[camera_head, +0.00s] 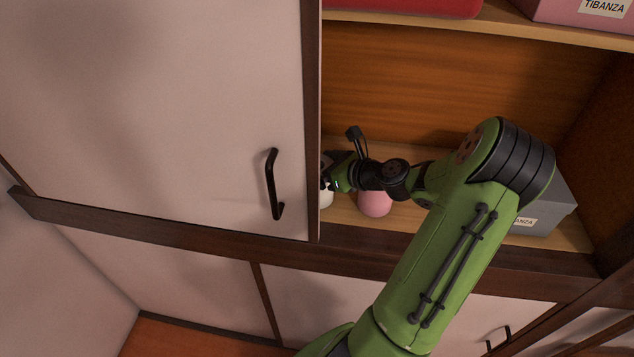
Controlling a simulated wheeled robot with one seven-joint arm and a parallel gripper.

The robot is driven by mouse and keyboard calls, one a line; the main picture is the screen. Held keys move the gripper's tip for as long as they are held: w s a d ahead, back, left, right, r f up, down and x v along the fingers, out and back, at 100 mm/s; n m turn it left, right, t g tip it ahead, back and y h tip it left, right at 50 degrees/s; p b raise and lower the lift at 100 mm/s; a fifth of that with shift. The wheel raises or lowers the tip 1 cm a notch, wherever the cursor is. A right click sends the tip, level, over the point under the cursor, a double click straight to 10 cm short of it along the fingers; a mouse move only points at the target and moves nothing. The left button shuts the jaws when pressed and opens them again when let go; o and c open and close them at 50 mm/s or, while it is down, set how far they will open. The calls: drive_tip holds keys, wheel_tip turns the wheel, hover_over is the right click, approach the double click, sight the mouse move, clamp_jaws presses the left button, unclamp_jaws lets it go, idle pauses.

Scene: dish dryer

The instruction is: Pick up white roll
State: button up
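A small white object (326,198), which looks like the white roll, shows at the left end of the open cabinet shelf. Only a sliver of it is visible; the cabinet door's edge hides the rest. My gripper (328,168) reaches left along the shelf and is right above and beside this white object. Its fingertips are partly hidden by the door edge, so I cannot tell whether they are open or shut, or touching the white object.
A closed white cabinet door (160,110) with a black handle (272,185) stands at left. A pink round object (375,203) sits below my wrist. A grey box (545,208) is at the shelf's right. A red box (410,6) and a pink box (560,10) sit above.

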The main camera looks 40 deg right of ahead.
drive_tip(key=c, duration=1)
